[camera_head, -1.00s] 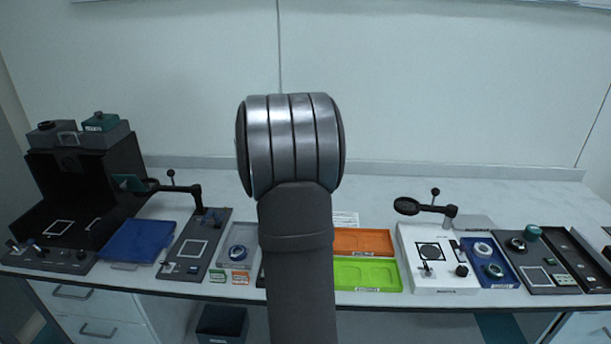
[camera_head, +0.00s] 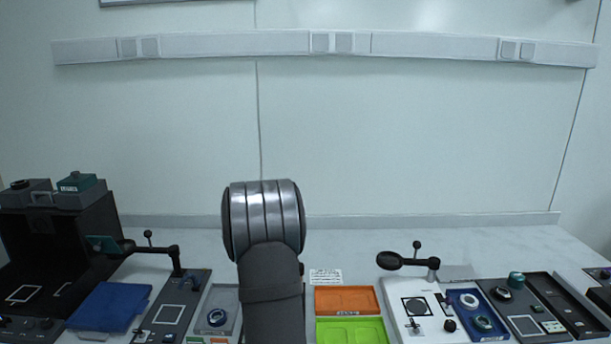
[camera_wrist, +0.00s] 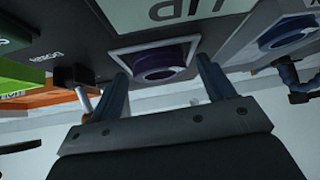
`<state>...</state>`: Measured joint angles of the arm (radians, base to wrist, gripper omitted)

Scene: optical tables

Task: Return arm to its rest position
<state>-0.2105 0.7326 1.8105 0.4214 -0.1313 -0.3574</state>
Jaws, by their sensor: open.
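My gripper (camera_wrist: 162,72) shows in the wrist view with its two dark blue fingers apart. A round purple part (camera_wrist: 160,60) in a pale square frame appears beyond and between the fingers. I cannot tell its distance, but nothing is visibly clamped. In the head view my own arm rises in the centre foreground. It hides the gripper and part of the bench behind it.
The bench (camera_head: 480,240) runs along the wall. A black open box (camera_head: 70,240), blue tray (camera_head: 110,306), orange tray (camera_head: 346,300), green tray (camera_head: 350,331) and white station (camera_head: 415,306) stand along it. A wall rail (camera_head: 235,43) runs above.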

